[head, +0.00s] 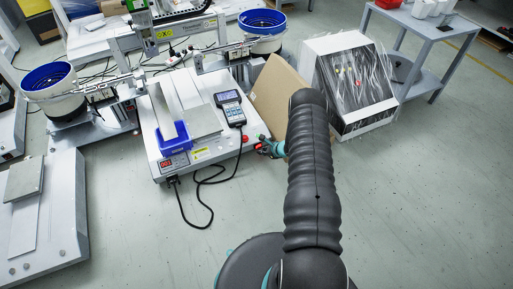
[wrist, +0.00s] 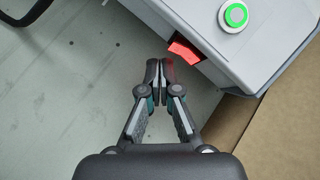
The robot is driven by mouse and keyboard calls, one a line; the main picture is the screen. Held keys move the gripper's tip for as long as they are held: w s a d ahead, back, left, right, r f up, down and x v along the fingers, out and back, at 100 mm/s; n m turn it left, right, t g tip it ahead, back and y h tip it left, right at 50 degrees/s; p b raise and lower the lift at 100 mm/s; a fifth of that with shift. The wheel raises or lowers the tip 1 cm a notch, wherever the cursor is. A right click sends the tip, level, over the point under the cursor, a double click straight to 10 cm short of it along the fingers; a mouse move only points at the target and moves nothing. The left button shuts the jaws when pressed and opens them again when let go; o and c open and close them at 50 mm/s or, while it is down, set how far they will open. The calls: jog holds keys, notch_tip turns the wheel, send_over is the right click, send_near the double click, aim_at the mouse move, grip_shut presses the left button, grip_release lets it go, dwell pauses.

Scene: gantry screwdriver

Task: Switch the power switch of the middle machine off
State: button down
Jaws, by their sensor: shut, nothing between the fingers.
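The middle machine (head: 215,154) is a white bench unit with a blue block and a handheld controller on top. In the wrist view its corner (wrist: 222,58) shows a red, lit rocker power switch (wrist: 184,51) on the side face. My gripper (wrist: 160,66) is shut and empty. Its fingertips are just below and left of the switch, very close to it; I cannot tell whether they touch. In the head view my gripper (head: 267,149) is at the machine's front right corner, partly hidden by my arm.
A green button with a white ring (wrist: 236,15) sits above the switch. A cardboard sheet (head: 277,94) leans at the machine's right, beside a wrapped control box (head: 350,84). A black cable (head: 203,193) hangs in front. Floor in front is clear.

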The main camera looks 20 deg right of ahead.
jog(key=shift+w, duration=0.15)
jog(key=shift+w+a+b, duration=0.1)
jog(key=shift+w+b, duration=0.2)
jog(key=shift+b, duration=0.3)
jog(key=shift+w+b, duration=0.3)
dwell(0.4)
jog(key=shift+s, duration=0.2)
jog(key=shift+s, duration=0.55)
jog(key=shift+s+d, duration=0.25)
jog(key=shift+s, duration=1)
jog(key=shift+s+d, duration=0.25)
jog(key=shift+s, duration=0.95)
